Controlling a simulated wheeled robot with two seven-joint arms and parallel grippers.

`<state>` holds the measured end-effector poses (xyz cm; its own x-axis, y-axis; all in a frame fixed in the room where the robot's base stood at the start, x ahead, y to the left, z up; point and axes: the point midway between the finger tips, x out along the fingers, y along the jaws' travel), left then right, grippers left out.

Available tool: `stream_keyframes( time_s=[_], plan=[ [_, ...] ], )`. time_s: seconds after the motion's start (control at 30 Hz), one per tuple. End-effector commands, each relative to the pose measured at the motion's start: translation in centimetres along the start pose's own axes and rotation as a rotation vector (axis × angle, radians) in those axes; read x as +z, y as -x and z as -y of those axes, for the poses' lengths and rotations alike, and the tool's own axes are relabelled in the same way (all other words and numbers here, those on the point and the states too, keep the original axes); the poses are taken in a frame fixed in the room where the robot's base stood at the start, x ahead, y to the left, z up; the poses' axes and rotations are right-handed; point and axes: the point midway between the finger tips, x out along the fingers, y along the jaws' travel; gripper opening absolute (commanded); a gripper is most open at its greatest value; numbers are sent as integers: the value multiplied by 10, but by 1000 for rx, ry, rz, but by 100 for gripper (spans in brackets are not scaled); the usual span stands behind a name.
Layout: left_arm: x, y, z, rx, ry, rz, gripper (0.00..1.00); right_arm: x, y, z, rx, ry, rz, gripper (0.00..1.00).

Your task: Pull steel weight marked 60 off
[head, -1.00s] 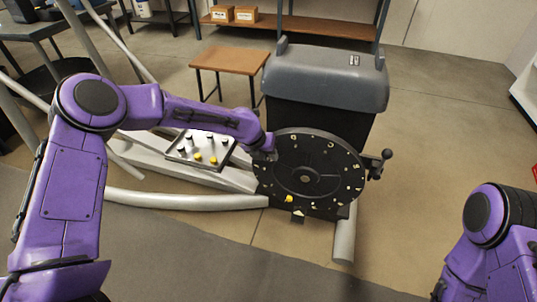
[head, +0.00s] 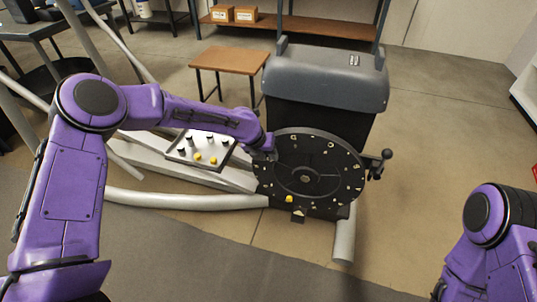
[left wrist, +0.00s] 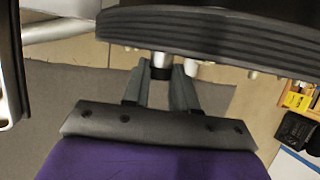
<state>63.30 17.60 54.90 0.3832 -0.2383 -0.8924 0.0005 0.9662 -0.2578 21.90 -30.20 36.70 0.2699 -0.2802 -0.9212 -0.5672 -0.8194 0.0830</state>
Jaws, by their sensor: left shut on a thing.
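A black flywheel disc (head: 322,158) stands upright at the front of the elliptical machine, with small pale pieces around its face. My left gripper (head: 266,153) is at the disc's upper left edge; its fingers are hard to make out there. In the left wrist view the left gripper (left wrist: 161,80) is shut on a small dark-and-silver cylinder, likely a steel weight (left wrist: 161,60), beside the disc's ridged dark rim (left wrist: 220,38). Its marking cannot be read. A yellow piece (head: 289,198) sits low on the disc. My right arm is at the lower right; its gripper is outside the frame.
A tray (head: 203,149) with several black and yellow pegs lies on the machine's frame, left of the disc. A grey housing (head: 325,80) rises behind the disc. A knobbed lever (head: 386,154) sticks out at its right. A small wooden table (head: 230,60) stands behind. Floor at right is clear.

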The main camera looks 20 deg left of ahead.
Motion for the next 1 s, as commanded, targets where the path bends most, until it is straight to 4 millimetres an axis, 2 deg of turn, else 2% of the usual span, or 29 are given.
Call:
stream_keyframes(
  time_s=[0.37,0.6,1.0],
  plan=[
    [-4,4,0,2,-2,0,0,-1,2,0,0,0,0,43],
    [-26,13,1,0,-3,0,0,-4,9,-1,0,0,0,43],
    [-62,25,1,1,-4,1,0,-3,7,-1,0,0,0,43]
  ],
)
